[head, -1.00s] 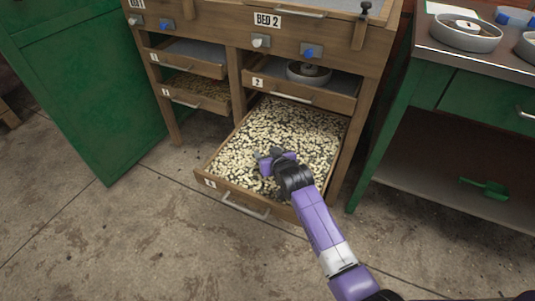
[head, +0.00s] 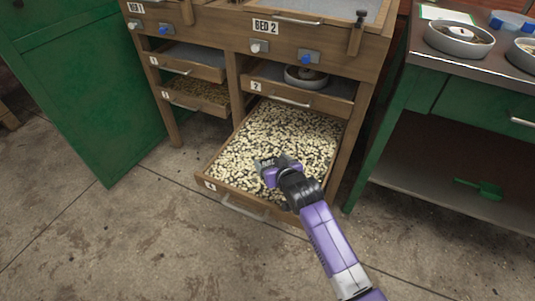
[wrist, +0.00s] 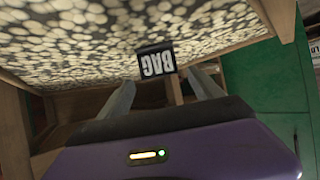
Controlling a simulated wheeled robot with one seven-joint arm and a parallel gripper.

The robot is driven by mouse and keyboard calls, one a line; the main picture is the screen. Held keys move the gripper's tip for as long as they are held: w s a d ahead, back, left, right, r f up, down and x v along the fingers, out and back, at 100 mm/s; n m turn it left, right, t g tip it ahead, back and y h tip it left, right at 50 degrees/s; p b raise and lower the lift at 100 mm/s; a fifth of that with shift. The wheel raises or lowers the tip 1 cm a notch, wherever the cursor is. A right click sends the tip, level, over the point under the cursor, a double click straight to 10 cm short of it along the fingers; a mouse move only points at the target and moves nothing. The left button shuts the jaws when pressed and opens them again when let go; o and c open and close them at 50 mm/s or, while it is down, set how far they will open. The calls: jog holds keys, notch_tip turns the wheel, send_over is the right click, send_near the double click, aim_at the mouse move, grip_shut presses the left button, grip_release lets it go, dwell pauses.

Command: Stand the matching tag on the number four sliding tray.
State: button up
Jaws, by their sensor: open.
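The number four sliding tray (head: 236,196) is pulled out low under BED 2 and is covered with pale beans. My gripper (head: 264,166) is over the front part of the tray. In the wrist view my gripper (wrist: 161,78) has its two fingers apart, one on each side of the tag's near end, with gaps beside it. In the head view the tag is too small to make out clearly at the fingertips.
Above are the tray marked 2 (head: 310,100), holding a round dish (head: 306,76), and narrower trays (head: 190,68) at left. A green bench (head: 460,130) stands at right and a green cabinet (head: 75,100) at left. The floor in front is clear.

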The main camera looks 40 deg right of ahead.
jog(key=p+v, duration=0.1)
jog(key=v, duration=0.4)
jog(key=shift+s+a+r, duration=0.15)
jog(key=shift+s+r, duration=0.05)
jog(key=shift+s, duration=0.15)
jog(key=shift+n+t+y, duration=0.4)
jog(key=shift+n, duration=0.2)
jog(key=s+a, duration=0.2)
jog(key=s+a+f, duration=0.1)
jog(key=s+a, duration=0.3)
jog(key=shift+s+a+f, duration=0.1)
jog(key=shift+s+f, duration=0.15)
jog(key=shift+s, duration=0.15)
jog(key=s+a+r+n+t+y, duration=0.1)
jog(key=s+a+r+y, duration=0.15)
jog(key=s+a, duration=0.5)
jog(key=s+a+r+n+t+y, duration=0.15)
jog(key=s+a+r, duration=0.25)
jog(key=s, duration=0.7)
jog(key=s+a+r+n, duration=0.1)
jog(key=s+a+r, duration=0.1)
jog(key=s+r, duration=0.4)
notch_tip(320, 180, up, 3)
jog(key=shift+s+a, duration=0.25)
jog(key=shift+s, duration=0.15)
jog(key=shift+t, duration=0.25)
notch_tip(320, 180, up, 24)
jog(key=p, duration=2.4)
